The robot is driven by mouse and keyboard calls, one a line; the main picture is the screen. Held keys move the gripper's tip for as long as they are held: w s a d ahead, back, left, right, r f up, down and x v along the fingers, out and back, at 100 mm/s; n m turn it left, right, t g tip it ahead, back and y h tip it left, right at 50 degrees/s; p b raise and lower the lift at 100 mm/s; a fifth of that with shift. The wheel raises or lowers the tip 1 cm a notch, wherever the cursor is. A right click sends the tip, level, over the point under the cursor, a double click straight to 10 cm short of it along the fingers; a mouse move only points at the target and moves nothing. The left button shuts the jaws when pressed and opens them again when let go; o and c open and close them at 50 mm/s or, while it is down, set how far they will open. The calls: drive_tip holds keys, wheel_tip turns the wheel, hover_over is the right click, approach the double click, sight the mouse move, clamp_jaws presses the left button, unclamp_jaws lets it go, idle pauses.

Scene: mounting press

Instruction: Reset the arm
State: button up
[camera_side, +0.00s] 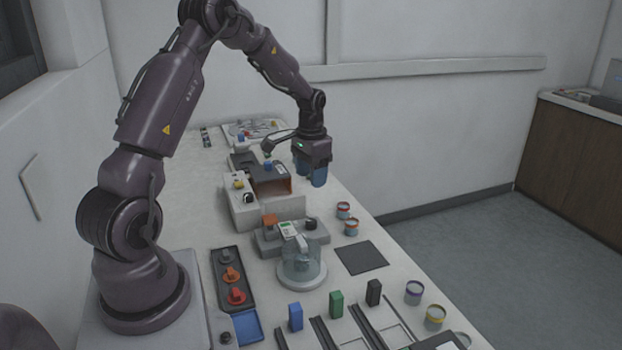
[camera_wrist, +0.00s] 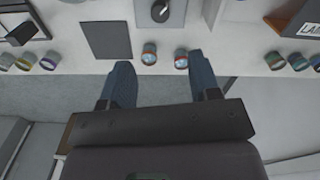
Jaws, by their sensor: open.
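My gripper (camera_side: 312,176) hangs from my bent arm above the table's right edge, beside the grey and brown machine, with its blue fingers pointing down. In the wrist view my gripper (camera_wrist: 162,88) shows its two blue fingers spread wide with nothing between them. Two small round jars, one (camera_wrist: 149,53) between the fingertips in the picture and one (camera_wrist: 181,58) by the right fingertip, stand on the table beyond them. No contact with anything shows.
The mounting machine (camera_side: 265,205) with a brown-roofed opening stands left of my gripper. A clear-domed device (camera_side: 301,265), a dark square mat (camera_side: 361,257), coloured blocks (camera_side: 336,304) and several jars (camera_side: 414,292) are nearer the camera. Open floor (camera_side: 480,250) lies right of the table.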

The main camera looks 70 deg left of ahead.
drive_tip(key=s+d+r+t, duration=0.2)
drive_tip(key=s+d+r, duration=0.3)
drive_tip(key=d, duration=0.4)
drive_tip(key=s+d+r+m+t, duration=0.1)
drive_tip(key=s+d+r, duration=0.4)
drive_tip(key=d+r, duration=0.2)
drive_tip(key=s+d+r+m+t, duration=0.1)
drive_tip(key=s+d+r, duration=0.4)
drive_tip(key=d, duration=0.5)
drive_tip(key=shift+s+d+r+t, duration=0.4)
drive_tip(key=shift+r+t, duration=0.4)
drive_tip(key=shift+r, duration=0.15)
